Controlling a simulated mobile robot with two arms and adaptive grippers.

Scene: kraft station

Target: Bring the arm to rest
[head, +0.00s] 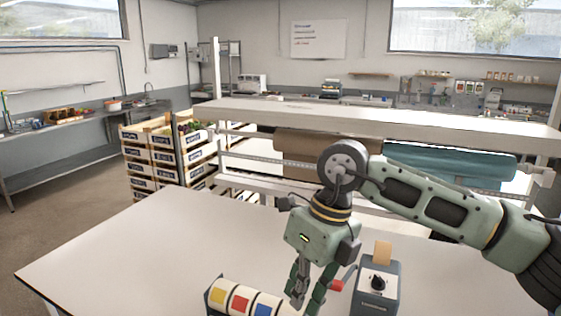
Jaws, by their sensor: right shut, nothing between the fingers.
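My right arm comes in from the right side of the head view, bends at an elbow and hangs down over the white table (130,240). My right gripper (302,296) points down near the table's front. It is shut and empty, between a holder with several colored rolls (240,301) on its left and a dark grey device (377,285) on its right. The device has a black knob, and a tan strip stands up at its back. A small red part (337,286) shows beside the gripper. I cannot tell whether the gripper touches anything. My left gripper is not in view.
Behind the table stands a packing bench with a white top shelf (370,119) and brown and teal rolls (450,163) under it. Stacked crates (153,158) stand at the left on the floor. The table's left part is clear.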

